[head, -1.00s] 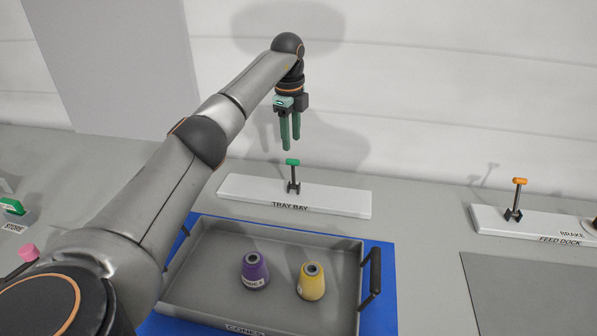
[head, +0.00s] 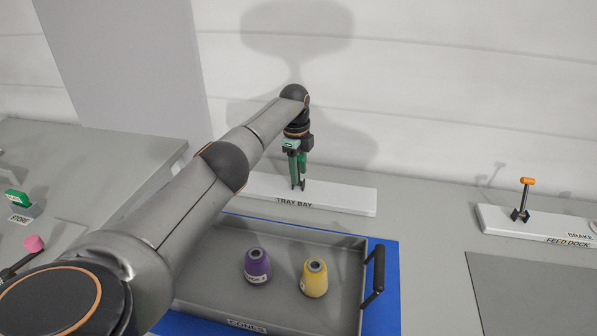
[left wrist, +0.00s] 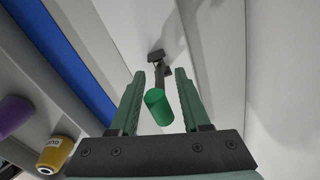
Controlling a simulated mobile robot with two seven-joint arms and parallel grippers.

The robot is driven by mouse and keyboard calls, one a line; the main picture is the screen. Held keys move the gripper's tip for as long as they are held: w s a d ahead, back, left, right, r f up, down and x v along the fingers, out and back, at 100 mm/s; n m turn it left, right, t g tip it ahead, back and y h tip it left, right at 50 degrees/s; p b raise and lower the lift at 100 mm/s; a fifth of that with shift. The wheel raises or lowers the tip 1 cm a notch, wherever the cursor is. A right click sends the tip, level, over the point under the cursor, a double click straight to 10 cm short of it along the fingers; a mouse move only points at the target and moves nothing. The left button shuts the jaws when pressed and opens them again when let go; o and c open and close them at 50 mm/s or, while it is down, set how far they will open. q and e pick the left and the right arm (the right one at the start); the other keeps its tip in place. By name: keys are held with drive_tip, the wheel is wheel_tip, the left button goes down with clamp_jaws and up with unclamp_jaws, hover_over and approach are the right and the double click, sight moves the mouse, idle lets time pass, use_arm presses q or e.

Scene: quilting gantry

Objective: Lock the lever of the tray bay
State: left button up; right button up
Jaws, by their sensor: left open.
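The tray bay lever has a dark stem and a green cylindrical knob (left wrist: 158,107), seen in the left wrist view. It stands on the white tray bay base (head: 345,197). My left gripper (head: 299,184) is open, pointing down over the lever. In the left wrist view the gripper (left wrist: 160,82) has one finger on each side of the lever, with gaps showing beside the knob. In the head view the fingers hide most of the lever; only its dark foot shows. My right gripper is not in view.
In front of the base, a grey tray (head: 213,297) on a blue mat (head: 391,285) holds a purple cone (head: 257,265) and a yellow cone (head: 314,278). A feed dock with an orange-topped brake lever (head: 525,198) stands at the right. Bare table lies between them.

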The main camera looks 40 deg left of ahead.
use_arm(q)
drive_tip(key=shift+f, duration=0.1)
clamp_jaws()
idle(0.3)
idle(1.1)
